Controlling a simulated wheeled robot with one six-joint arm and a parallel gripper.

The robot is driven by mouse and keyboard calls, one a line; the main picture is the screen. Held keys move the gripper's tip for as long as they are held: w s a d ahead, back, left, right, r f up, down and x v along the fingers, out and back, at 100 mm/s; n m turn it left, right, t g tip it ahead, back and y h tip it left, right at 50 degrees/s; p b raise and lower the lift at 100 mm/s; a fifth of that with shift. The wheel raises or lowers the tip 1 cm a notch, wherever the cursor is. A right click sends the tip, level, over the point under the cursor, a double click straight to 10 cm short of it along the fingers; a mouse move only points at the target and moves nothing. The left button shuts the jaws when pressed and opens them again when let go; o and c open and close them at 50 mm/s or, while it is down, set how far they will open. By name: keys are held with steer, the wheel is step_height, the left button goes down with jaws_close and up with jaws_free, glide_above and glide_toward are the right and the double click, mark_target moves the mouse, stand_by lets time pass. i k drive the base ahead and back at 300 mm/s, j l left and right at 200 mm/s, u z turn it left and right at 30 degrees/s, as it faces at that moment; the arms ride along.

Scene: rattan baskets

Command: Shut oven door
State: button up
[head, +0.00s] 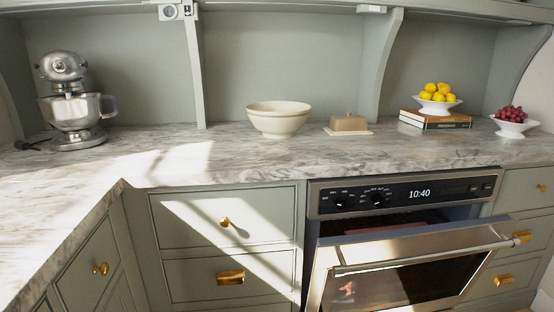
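The oven (334,201) is built in under the counter at the lower right, with a dark control panel reading 10:40. Its door (395,256) is partly open, tilted out at the top with a dark gap above it. A metal bar handle (425,251) runs across the door near its top edge. A reddish thing shows dimly inside the gap. The bottom of the door is cut off by the frame edge. My gripper is not in view.
The marble counter (215,165) holds a stand mixer (72,105), a cream bowl (279,118), a butter dish (348,124), a bowl of lemons (437,105) on books and a bowl of grapes (513,128). Drawers with brass pulls flank the oven. A counter leg (60,205) juts forward at left.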

mark_target(462, 250)
steer(key=k, duration=0.2)
steer(key=k+l+u, duration=0.15)
steer(key=j, duration=0.15)
steer(key=k+l, duration=0.3)
steer(key=k, duration=0.15)
steer(key=i+l, duration=0.85)
steer(key=u, duration=0.05)
